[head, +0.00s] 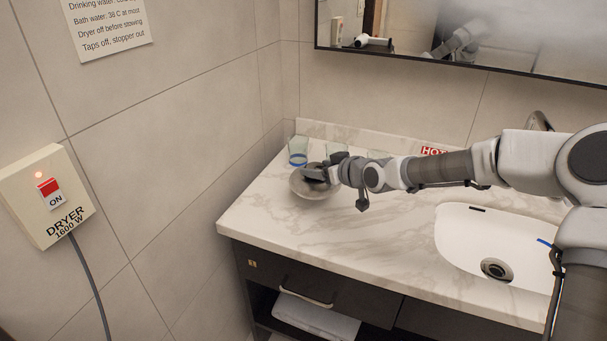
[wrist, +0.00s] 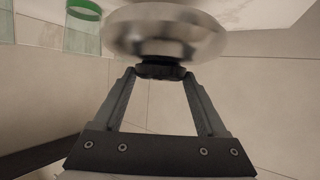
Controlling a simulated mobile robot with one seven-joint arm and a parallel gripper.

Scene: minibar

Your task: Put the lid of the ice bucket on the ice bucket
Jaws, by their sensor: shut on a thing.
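My gripper (head: 318,173) reaches in from the right over the round grey metal ice bucket (head: 309,190) on the counter, near the left wall. In the wrist view my gripper (wrist: 160,73) is shut on a dark knob, with the shiny round metal lid (wrist: 165,38) just beyond the fingertips. In the head view the gripper hides most of the lid, and I cannot tell whether it touches the bucket's rim or sits level on it.
A glass with a blue band (head: 298,152) stands just behind the bucket, with other glasses to its right. A glass with a green band (wrist: 84,22) shows in the wrist view. The white basin (head: 470,235) is to the right; the counter's front left is clear.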

